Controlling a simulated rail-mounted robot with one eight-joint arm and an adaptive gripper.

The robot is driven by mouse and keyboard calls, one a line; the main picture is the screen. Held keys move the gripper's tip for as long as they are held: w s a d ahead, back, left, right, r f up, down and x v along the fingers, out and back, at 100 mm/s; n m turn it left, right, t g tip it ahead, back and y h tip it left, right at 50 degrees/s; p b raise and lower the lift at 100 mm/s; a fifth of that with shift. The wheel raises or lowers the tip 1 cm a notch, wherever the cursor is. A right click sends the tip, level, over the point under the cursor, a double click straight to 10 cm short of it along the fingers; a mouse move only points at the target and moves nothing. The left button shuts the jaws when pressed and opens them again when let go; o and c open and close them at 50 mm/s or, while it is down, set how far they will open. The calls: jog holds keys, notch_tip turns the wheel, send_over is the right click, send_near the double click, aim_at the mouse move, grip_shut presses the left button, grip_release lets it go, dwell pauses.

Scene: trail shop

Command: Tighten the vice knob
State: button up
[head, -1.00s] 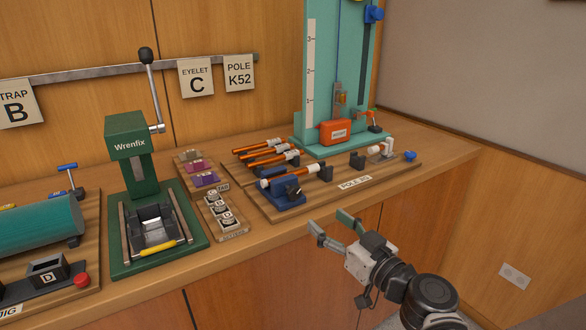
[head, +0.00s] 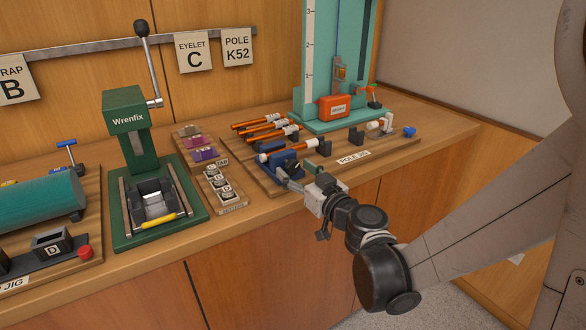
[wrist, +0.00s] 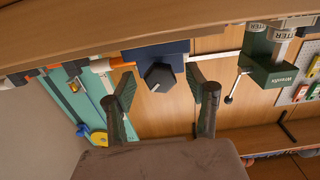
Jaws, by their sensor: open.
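The blue vice (head: 279,161) stands at the near left end of the pole jig board. An orange pole with white bands (head: 270,154) lies at it. In the wrist view the dark faceted knob (wrist: 160,77) shows in front of the blue vice body (wrist: 158,50). My gripper (head: 304,174) is open at the board's front edge, close in front of the vice. In the wrist view its two fingers (wrist: 165,92) stand on either side of the knob, with gaps to both; I see no contact. In the head view the fingers partly cover the vice's front.
The pole jig board (head: 350,159) carries black supports and a blue knob (head: 409,131) at its right end. More orange poles (head: 265,131) lie behind. A green Wrenfix press (head: 128,120) stands left, a teal stand (head: 330,60) behind. The space before the counter is free.

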jog(key=shift+x, duration=0.85)
jog(key=shift+s, duration=0.1)
jog(key=c, duration=1.2)
jog(key=shift+m+b, duration=0.3)
jog(key=shift+m, duration=0.5)
jog(key=o, duration=1.2)
jog(key=v, duration=1.2)
